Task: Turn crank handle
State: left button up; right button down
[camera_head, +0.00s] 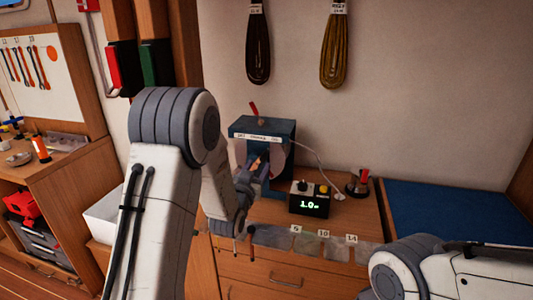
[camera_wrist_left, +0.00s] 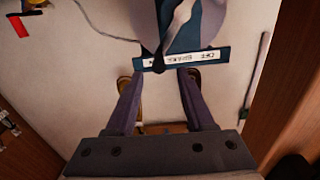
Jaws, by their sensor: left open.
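A blue machine (camera_head: 285,130) with a labelled front bar and a pale round disc (camera_head: 238,150) stands on the wooden cabinet by the wall. My left gripper (camera_head: 259,164) is open in front of it, close to the disc. In the left wrist view my two fingers (camera_wrist_left: 160,80) stand apart, with the machine's labelled bar (camera_wrist_left: 205,59) just beyond their tips. A small dark part (camera_wrist_left: 153,62) shows between the tips; I cannot tell whether it is the crank handle. My gripper and arm hide part of the machine's front. My right gripper is out of view.
A black box with a lit display (camera_head: 309,204) and knobs stands right of the machine, with a small red-topped stand (camera_head: 358,183) beyond. A blue mat (camera_head: 450,212) lies at the right. Two coiled lines (camera_head: 258,45) hang on the wall. My right forearm is at lower right.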

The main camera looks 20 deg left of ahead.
aim_at(266, 150)
pick_arm(q)
jog(key=w+p, duration=0.3)
jog(key=w, duration=0.6)
jog(key=shift+w, duration=0.4)
grip_shut()
jog(key=shift+d+f, duration=0.1)
jog(key=shift+f, duration=0.1)
dwell(0.7)
